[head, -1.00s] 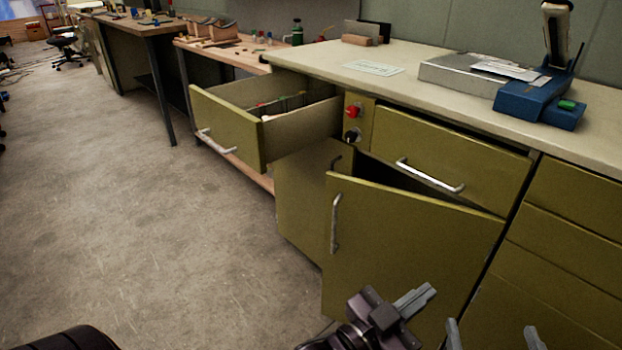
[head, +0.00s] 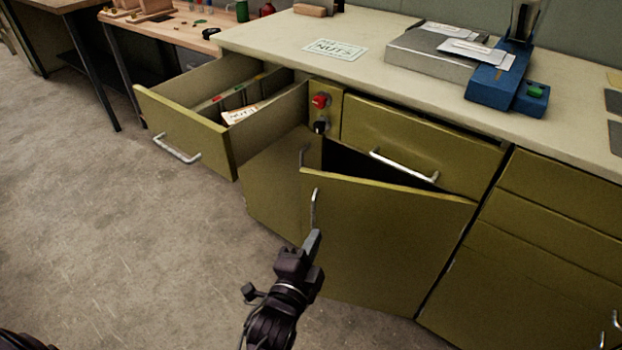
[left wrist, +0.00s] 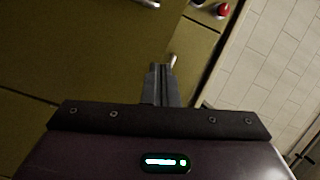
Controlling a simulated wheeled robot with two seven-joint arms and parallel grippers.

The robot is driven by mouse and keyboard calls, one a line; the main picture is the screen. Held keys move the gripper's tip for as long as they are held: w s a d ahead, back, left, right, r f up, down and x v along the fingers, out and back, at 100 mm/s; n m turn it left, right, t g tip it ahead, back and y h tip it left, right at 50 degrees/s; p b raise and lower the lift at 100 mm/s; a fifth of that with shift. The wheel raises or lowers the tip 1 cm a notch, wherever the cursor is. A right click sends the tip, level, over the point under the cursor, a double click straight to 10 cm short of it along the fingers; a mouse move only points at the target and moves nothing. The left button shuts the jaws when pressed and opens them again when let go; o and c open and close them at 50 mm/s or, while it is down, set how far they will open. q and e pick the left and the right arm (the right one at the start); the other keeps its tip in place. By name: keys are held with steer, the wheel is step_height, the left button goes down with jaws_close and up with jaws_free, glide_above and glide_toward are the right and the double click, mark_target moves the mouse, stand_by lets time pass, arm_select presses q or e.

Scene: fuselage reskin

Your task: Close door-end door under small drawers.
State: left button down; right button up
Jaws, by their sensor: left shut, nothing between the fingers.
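The olive door (head: 385,245) under the drawer with the long handle (head: 403,165) stands ajar. Its left edge is swung out and its right edge meets the cabinet. A dark gap shows above its top edge. Its silver upright handle (head: 314,208) is near the left edge. My left gripper (head: 313,242) is shut and empty, its fingertips just below this handle in the head view. In the left wrist view, the closed fingers (left wrist: 160,82) point at a small pale handle end (left wrist: 172,60); contact cannot be told. My right gripper is not seen.
A drawer (head: 190,130) sticks out at the left, above another olive door panel (head: 275,195) whose upper part it partly hides. Small drawers (head: 555,195) stand at the right. The pale worktop (head: 300,38) holds a blue device (head: 508,90). Floor at the left is clear.

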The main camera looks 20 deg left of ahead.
arm_select(q)
steer(key=a+m+y, duration=0.1)
steer(key=a+m, duration=0.1)
steer(key=b, duration=0.2)
glide_toward(320, 182)
steer(key=shift+y, duration=0.3)
steer(key=w, duration=0.5)
steer(key=shift+w+d+f, duration=0.15)
steer(key=shift+w, duration=0.75)
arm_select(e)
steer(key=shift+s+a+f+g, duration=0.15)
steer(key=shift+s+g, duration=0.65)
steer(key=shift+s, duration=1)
